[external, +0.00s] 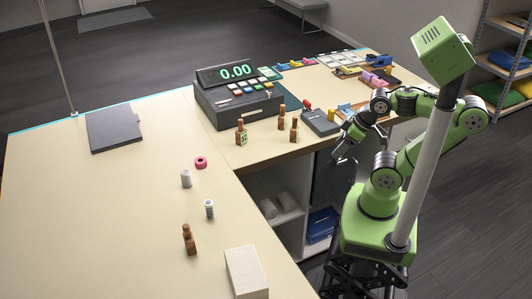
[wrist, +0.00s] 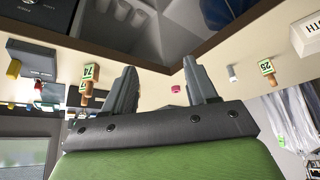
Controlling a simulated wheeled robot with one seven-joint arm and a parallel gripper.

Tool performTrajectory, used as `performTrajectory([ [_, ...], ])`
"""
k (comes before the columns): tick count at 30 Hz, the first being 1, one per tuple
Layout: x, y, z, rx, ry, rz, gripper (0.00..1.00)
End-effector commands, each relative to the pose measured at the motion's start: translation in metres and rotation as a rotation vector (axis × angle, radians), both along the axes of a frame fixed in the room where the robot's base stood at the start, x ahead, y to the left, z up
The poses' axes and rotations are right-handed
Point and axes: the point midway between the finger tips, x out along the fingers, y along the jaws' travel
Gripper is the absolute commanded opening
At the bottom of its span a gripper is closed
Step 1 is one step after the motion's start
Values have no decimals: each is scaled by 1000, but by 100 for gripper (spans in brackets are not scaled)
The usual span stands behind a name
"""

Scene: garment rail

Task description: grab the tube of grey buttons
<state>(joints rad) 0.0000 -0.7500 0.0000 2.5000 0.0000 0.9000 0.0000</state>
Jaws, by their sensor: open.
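A small clear-looking tube with grey contents (external: 209,209) stands upright on the near counter, between a white cylinder (external: 186,179) and a brown wooden figure-like piece (external: 189,240). In the wrist view a small whitish cylinder (wrist: 232,74) shows just right of the right finger; I cannot tell whether it is the tube or the white cylinder. My gripper (external: 342,156) is off the counter's inner edge, well to the right of the tube. In the wrist view my gripper (wrist: 160,65) has its two fingers apart with nothing between them.
A pink tape ring (external: 201,162) lies behind the white cylinder. A white box (external: 246,272) stands at the near edge. A cash register (external: 238,95), wooden pieces with number tags (external: 241,133) and a dark folder (external: 115,128) are farther back. The counter's left part is clear.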

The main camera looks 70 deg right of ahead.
Motion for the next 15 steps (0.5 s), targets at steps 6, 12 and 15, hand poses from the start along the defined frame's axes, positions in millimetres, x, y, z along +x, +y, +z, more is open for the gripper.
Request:
performTrajectory([
  [6, 16, 8, -6, 30, 24, -29, 57],
  [12, 91, 51, -50, 276, 157, -196, 57],
  [15, 129, 77, -81, 478, 259, -314, 57],
])
